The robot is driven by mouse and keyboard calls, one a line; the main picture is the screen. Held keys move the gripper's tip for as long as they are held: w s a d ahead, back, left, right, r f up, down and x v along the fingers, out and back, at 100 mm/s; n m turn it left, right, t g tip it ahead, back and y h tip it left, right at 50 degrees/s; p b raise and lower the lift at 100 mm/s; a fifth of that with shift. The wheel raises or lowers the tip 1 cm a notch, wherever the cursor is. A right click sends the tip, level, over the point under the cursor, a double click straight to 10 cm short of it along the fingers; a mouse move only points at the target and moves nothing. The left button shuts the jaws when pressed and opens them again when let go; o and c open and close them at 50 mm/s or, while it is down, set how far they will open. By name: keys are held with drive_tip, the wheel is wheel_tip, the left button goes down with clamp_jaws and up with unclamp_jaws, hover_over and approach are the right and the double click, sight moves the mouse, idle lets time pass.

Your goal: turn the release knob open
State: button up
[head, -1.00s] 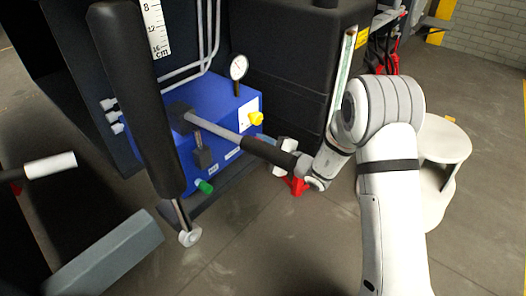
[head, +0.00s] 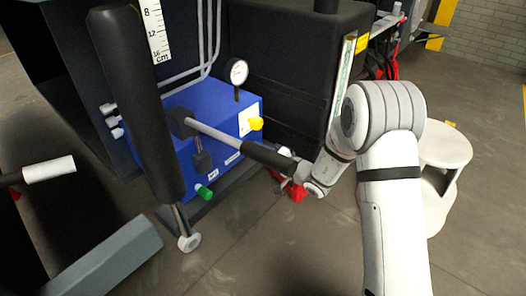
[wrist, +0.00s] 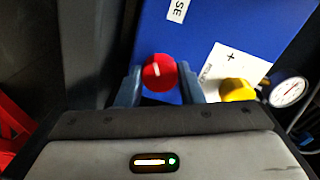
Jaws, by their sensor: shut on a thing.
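The red release knob (wrist: 159,72) with a white mark shows in the wrist view, beside the blue box. My gripper (wrist: 160,86) has one grey finger on each side of it and is shut on it. The mark on the knob lies tilted. In the head view my gripper (head: 290,180) is partly hidden behind the black grip of a lever, and the red knob cannot be made out there. A label on the blue box (wrist: 225,35), cut off to "SE", is near the knob.
A yellow knob (wrist: 237,89) and a gauge (wrist: 288,91) sit right of my fingers. The pump lever (head: 225,138) crosses in front of the blue box. A black tank (head: 290,75) is behind; floor at lower middle is open.

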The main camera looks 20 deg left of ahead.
drive_tip(key=n, duration=1.1)
drive_tip(key=shift+s+a+f, duration=0.15)
drive_tip(key=shift+s, duration=0.05)
drive_tip(key=shift+n, duration=0.4)
drive_tip(key=o, duration=0.8)
drive_tip(key=shift+c, duration=0.2)
drive_tip(key=shift+o, duration=1.2)
drive_tip(key=shift+w, duration=0.1)
drive_tip(key=p+v, duration=0.2)
drive_tip(key=v, duration=0.6)
drive_tip(key=shift+a, duration=0.1)
drive_tip(key=shift+c, duration=0.2)
